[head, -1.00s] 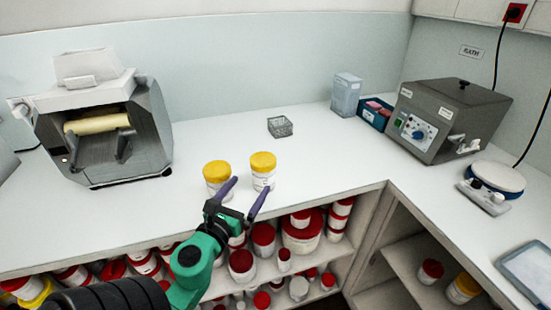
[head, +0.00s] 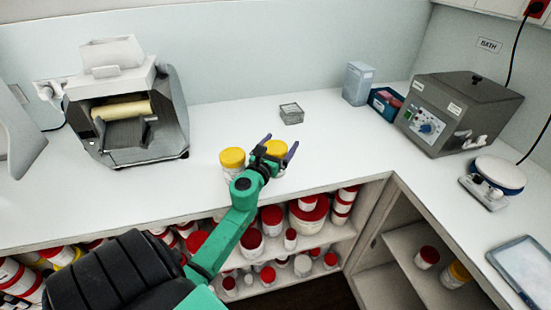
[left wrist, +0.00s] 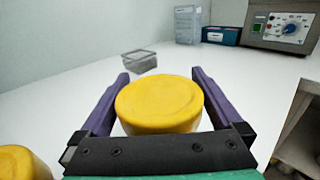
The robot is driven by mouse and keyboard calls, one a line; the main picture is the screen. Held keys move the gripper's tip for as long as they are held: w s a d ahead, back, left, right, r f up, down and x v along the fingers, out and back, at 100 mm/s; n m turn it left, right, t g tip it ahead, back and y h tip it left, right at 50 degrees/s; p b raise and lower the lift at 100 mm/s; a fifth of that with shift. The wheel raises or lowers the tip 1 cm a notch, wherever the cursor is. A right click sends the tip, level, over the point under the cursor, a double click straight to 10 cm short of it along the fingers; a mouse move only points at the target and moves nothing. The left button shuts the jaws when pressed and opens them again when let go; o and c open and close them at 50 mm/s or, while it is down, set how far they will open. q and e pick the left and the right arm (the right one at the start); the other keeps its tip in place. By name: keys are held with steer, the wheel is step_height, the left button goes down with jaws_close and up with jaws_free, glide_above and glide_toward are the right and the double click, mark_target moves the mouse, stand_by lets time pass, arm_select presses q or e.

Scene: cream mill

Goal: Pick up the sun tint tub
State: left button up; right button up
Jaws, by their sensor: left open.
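Two white tubs with yellow lids stand side by side on the white counter. The right tub (head: 277,147) is partly hidden by my left gripper (head: 277,146) in the head view. In the left wrist view its yellow lid (left wrist: 160,104) sits between the two purple fingers, with a gap on either side. My left gripper is open around this tub. The left tub (head: 232,160) stands just left of the gripper, and its lid also shows at the lower left of the left wrist view (left wrist: 20,163). I cannot read which tub is sun tint.
A grey roller machine (head: 130,125) is at the left, and a grey bath unit (head: 458,115) at the right. Red-lidded tubs fill the shelf (head: 335,250) below.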

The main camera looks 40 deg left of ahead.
arm_select(q)
steer(key=shift+s, duration=0.1)
steer(key=c, duration=1.3)
steer(key=shift+r, duration=0.15)
